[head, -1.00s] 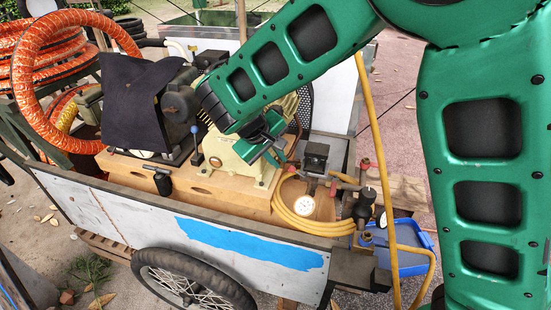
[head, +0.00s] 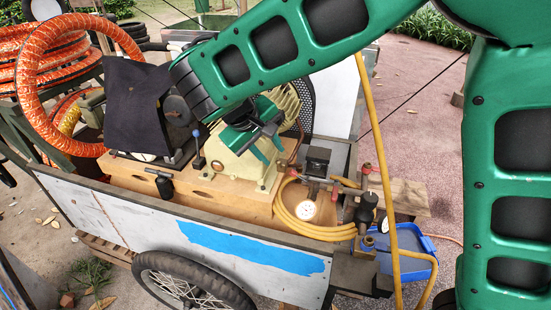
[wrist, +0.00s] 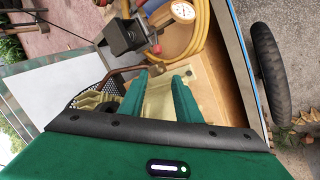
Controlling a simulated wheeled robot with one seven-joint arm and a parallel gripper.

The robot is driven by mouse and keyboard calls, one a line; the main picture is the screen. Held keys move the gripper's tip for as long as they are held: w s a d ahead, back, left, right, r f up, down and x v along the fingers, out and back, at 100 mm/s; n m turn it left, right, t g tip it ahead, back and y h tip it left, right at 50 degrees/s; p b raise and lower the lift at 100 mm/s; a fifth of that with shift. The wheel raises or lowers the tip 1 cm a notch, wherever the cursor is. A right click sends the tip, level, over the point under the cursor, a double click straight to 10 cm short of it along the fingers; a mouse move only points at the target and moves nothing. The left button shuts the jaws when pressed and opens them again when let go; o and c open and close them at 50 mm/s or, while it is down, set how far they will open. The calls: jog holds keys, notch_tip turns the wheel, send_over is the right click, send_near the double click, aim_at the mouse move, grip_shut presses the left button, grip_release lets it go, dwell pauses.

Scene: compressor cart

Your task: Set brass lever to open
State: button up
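I cannot make out a clearly brass lever in either view. Small fittings with red parts (head: 366,169) sit by the dark box and hose at the cart's right end; one red part (wrist: 155,48) also shows in the wrist view. A thin upright lever with a blue ball (head: 197,134) stands left of the cream compressor block (head: 242,168). My gripper (head: 262,148) is over the compressor block, left of the red fittings. In the wrist view my gripper (wrist: 161,80) has its two green fingers apart, with nothing held between them.
A dark box (head: 317,160), a white round gauge (head: 306,210) and a coiled yellow hose (head: 325,232) lie right of the compressor. A dark cloth (head: 134,110) and orange hose (head: 31,80) are left.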

jog(key=v, duration=0.3)
jog(key=shift+s+a+r, duration=0.1)
jog(key=shift+r, duration=0.15)
jog(key=s+d+m+g+y, duration=0.1)
jog(key=s+d+m+g, duration=0.15)
jog(key=d, duration=1.25)
jog(key=s+d+m+g, duration=0.1)
jog(key=s+d+m, duration=0.25)
jog(key=d, duration=1.15)
jog(key=s+d+f+m+y, duration=0.1)
jog(key=s+d+m, duration=0.2)
jog(key=s, duration=0.7)
jog(key=s+d+f+m+g+y, duration=0.1)
jog(key=s+d+f+m+y, duration=0.1)
jog(key=s+d+m, duration=0.2)
jog(key=s+d, duration=0.3)
jog(key=s, duration=0.4)
jog(key=shift+f, duration=0.3)
jog(key=shift+w, duration=0.2)
